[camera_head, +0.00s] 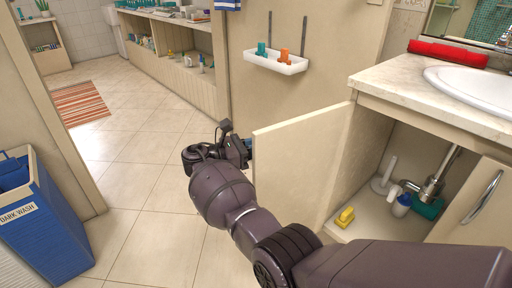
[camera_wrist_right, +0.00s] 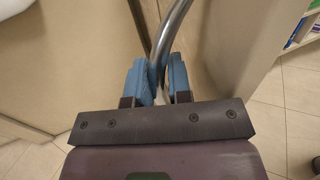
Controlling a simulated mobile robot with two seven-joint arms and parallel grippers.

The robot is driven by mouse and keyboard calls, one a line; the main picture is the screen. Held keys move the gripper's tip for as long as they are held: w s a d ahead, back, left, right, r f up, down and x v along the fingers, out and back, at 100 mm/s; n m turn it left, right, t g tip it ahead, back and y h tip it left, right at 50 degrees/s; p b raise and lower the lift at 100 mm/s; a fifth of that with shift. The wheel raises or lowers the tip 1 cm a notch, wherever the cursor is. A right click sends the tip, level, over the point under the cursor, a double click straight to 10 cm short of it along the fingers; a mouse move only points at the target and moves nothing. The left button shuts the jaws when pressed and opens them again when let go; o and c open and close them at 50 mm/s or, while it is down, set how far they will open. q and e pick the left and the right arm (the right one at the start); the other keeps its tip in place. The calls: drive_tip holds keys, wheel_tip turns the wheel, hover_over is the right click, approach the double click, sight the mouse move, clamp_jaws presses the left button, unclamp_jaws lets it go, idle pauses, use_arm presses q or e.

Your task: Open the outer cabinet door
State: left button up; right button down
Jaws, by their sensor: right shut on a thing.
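The open cabinet door (camera_head: 300,160) stands swung out from the vanity, its pale inner face toward the head camera. My right arm reaches in from the lower right and goes around to the door's free edge. The right gripper's blue fingers (camera_wrist_right: 160,80) are shut on a curved metal handle (camera_wrist_right: 172,28) on the door's outer face. In the head view that handle is hidden behind the door, and only part of the gripper (camera_head: 246,150) shows at the edge. My left gripper is not in view.
The cabinet interior holds a yellow item (camera_head: 345,217), a white bottle (camera_head: 401,205) and drain pipes. A second door with a metal handle (camera_head: 483,197) is at the right. A blue hamper (camera_head: 45,225) stands at left. The tiled floor (camera_head: 145,190) between is clear.

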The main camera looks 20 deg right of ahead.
drive_tip(key=c, duration=1.1)
unclamp_jaws()
drive_tip(key=shift+a, duration=0.15)
use_arm(q)
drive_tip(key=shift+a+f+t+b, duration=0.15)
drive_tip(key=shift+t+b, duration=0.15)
drive_tip(key=shift+b, duration=0.4)
use_arm(e)
drive_tip(key=a, duration=1)
drive_tip(key=shift+s+a, duration=0.25)
drive_tip(key=shift+a, duration=0.05)
drive_tip(key=shift+r, duration=0.1)
